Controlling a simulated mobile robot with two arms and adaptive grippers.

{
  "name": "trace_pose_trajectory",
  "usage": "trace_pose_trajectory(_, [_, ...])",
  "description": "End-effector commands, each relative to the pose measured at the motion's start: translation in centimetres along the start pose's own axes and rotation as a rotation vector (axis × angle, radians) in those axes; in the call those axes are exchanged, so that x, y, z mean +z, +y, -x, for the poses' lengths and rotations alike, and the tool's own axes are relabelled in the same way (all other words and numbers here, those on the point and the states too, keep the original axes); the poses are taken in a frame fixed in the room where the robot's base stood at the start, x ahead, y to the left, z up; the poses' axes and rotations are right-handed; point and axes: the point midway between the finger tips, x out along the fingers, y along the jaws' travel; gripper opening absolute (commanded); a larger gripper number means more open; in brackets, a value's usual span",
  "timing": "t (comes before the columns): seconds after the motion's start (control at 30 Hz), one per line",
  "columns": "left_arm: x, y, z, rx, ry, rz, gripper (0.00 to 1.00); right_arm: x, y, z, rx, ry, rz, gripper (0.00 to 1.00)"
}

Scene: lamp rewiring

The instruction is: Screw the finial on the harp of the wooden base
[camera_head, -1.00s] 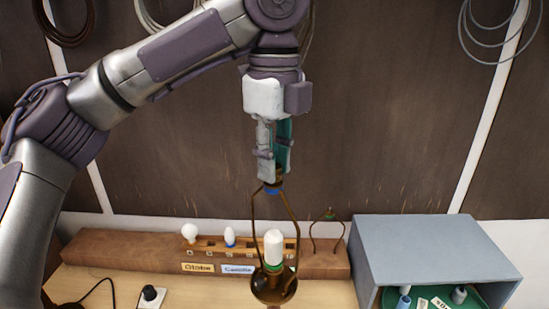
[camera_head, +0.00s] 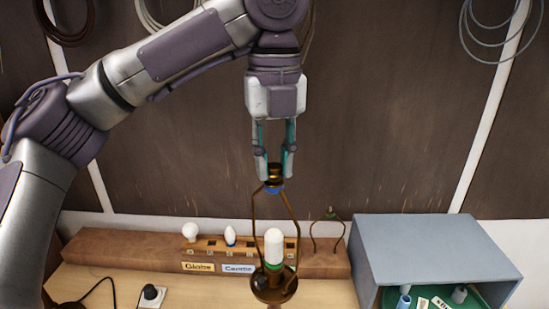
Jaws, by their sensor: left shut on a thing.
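My left gripper (camera_head: 275,172) points straight down and is shut on the brass finial (camera_head: 275,171) at the top of the harp. The bronze harp (camera_head: 289,213) stands upright around a white bulb (camera_head: 274,245), with a blue band (camera_head: 274,188) just under the finial. The lamp's socket cup (camera_head: 273,283) is at the bottom edge of the view. The wooden base itself is below the picture. My right gripper does not show.
Behind stands a wooden rack (camera_head: 130,250) with a round bulb (camera_head: 190,231), a candle bulb (camera_head: 230,236) and a second harp (camera_head: 328,232). A grey box (camera_head: 430,245) with a green tray inside is at right.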

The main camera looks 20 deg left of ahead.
Motion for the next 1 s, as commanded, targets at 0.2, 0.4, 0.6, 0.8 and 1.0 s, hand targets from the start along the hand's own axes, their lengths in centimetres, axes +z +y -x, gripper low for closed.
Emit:
trace_pose_trajectory(0.2, [0.0, 0.0, 0.0, 0.000, 0.000, -0.033, 0.00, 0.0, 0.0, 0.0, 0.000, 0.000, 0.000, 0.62])
trace_pose_trajectory(0.4, [0.0, 0.0, 0.0, 0.000, 0.000, -0.032, 0.52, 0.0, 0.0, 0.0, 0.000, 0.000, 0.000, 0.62])
trace_pose_trajectory(0.6, [0.0, 0.0, 0.0, 0.000, 0.000, -0.031, 0.53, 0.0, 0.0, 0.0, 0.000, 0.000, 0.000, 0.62])
trace_pose_trajectory(0.8, [0.0, 0.0, 0.5, 0.000, -0.001, -0.030, 0.53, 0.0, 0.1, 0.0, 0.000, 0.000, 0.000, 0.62])
trace_pose_trajectory(1.0, [0.0, 0.0, 3.9, -0.003, -0.006, -0.028, 0.53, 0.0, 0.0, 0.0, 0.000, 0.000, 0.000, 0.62])
